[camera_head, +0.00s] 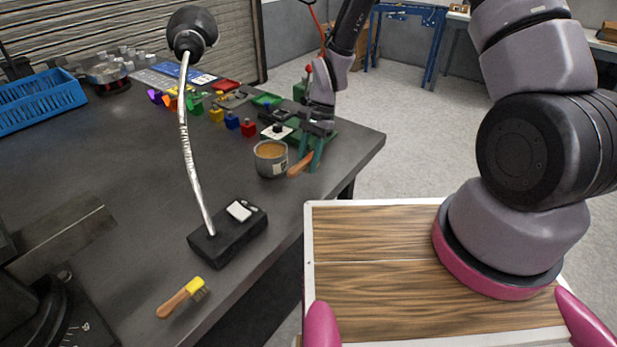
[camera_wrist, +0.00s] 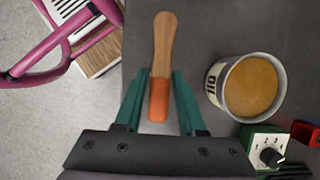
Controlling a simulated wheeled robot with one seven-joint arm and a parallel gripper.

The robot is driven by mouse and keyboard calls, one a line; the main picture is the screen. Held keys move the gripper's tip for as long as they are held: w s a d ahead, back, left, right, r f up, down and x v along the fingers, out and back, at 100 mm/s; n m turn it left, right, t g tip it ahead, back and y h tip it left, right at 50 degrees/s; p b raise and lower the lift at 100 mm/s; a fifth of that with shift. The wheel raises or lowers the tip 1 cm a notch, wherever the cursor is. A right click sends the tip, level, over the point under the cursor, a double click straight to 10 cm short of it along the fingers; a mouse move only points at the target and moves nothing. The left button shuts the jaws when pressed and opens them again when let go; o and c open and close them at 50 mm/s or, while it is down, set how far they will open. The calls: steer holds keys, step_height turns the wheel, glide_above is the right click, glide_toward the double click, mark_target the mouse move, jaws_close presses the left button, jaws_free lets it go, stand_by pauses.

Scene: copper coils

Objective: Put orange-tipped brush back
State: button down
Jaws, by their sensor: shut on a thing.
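The orange-tipped brush (camera_wrist: 163,45) has a wooden handle and an orange end. My gripper (camera_wrist: 159,80) has its green fingers on both sides of the orange end and is shut on the brush. In the head view the brush (camera_head: 300,166) shows at the green fingers of my gripper (camera_head: 311,158), near the table's right edge. The wooden handle points away from the gripper. A grey can with an orange-brown top (camera_head: 270,158) stands just beside the brush; it also shows in the wrist view (camera_wrist: 250,87). Whether the brush touches the table cannot be told.
A yellow-tipped brush (camera_head: 183,298) lies at the front of the dark table (camera_head: 120,170). A black lamp base (camera_head: 228,235) with a bendy stem stands behind it. Small coloured blocks and a green dial box (camera_wrist: 268,150) are near the can. A blue crate (camera_head: 40,98) is far left.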

mark_target(308, 185)
steer(key=shift+f, duration=2.65)
steer(key=c, duration=0.5)
jaws_free()
steer(key=shift+f, duration=0.15)
